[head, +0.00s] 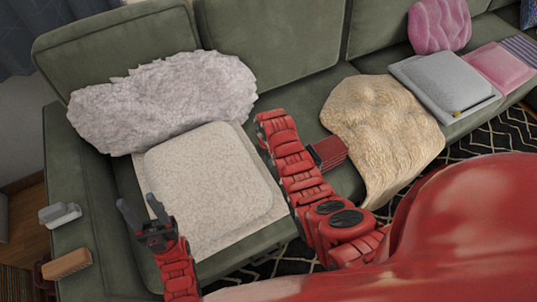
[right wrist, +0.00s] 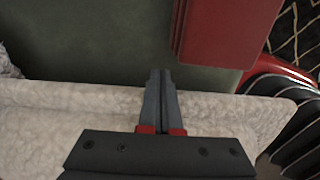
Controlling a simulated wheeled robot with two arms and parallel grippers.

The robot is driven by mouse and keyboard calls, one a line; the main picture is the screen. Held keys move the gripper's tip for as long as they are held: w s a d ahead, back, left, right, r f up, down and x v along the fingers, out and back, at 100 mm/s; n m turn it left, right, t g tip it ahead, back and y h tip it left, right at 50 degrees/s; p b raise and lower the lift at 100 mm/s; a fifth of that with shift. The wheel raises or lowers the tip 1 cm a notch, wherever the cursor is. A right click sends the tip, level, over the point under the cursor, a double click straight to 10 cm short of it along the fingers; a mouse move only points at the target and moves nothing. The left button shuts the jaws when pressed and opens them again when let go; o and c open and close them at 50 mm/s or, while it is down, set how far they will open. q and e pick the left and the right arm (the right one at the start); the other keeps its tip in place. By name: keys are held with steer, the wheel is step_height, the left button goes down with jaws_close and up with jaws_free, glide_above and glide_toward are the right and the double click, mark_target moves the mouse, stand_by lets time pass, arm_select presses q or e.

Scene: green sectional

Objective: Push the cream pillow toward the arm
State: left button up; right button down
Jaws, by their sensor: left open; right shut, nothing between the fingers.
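The cream pillow (head: 207,178) is square and lies flat on a cream throw (head: 262,228) on the green sofa seat, beside the left sofa arm (head: 85,190). My left gripper (head: 144,205) is open and empty, fingers apart, at the pillow's lower left near the sofa arm.
A shaggy pale pillow (head: 165,100) lies behind the cream one. A red book-like item (head: 330,152) and a tan shaggy throw (head: 385,125) lie to the right. A grey cushion (head: 445,83) is farther right. A brown block (head: 67,263) sits on the sofa arm.

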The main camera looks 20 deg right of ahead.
steer(key=shift+f, duration=0.65)
steer(key=s+a, duration=0.1)
steer(key=a, duration=0.7)
steer(key=s+a, duration=0.1)
steer(key=a, duration=0.4)
steer(key=shift+s, duration=0.35)
